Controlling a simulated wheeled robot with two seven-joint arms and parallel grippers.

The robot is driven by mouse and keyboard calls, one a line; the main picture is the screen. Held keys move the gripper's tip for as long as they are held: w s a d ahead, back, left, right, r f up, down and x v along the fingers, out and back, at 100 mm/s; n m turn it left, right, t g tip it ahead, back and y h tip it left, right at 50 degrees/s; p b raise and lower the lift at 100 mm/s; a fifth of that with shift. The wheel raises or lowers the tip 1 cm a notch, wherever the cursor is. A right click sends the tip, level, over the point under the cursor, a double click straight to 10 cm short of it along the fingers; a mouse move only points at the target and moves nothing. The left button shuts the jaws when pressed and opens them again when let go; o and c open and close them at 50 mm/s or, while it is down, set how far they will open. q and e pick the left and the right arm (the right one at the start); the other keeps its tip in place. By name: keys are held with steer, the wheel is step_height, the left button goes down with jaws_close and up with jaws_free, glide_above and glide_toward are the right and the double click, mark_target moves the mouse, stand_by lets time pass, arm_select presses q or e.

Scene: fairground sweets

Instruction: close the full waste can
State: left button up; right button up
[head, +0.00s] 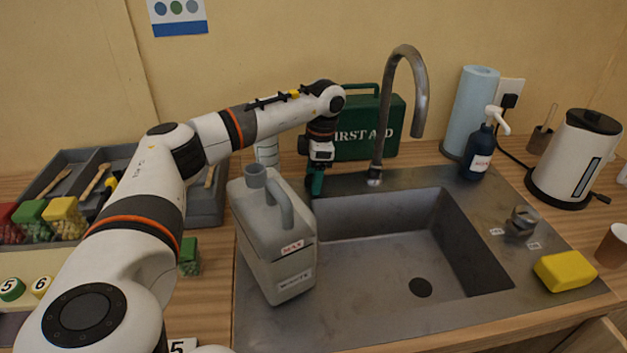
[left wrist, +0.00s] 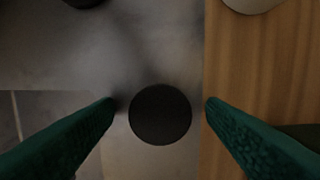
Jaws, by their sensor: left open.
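The waste can (head: 278,265) is a grey canister with a handle, standing upright at the left end of the sink top, with "MAX" and "WASTE" labels. Its raised neck (head: 255,177) shows no dark cap on it. My left gripper (head: 315,190) points down just behind and right of the can, near the rear edge of the sink top. In the left wrist view its green fingers (left wrist: 161,104) are open, on either side of a round black cap-like disc (left wrist: 160,114). The gripper hides this disc in the head view. My right gripper is not in view.
A green first aid box (head: 365,125) and the tap (head: 376,165) stand close behind and right of my gripper. The sink basin (head: 400,240) is empty. A soap bottle (head: 478,155), kettle (head: 575,160) and yellow sponge (head: 565,271) are right. Grey trays (head: 205,205) lie left.

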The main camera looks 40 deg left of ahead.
arm_select(q)
steer(key=c, duration=1)
steer(key=shift+c, duration=0.2)
steer(key=shift+r, duration=0.1)
step_height(320, 180, up, 10)
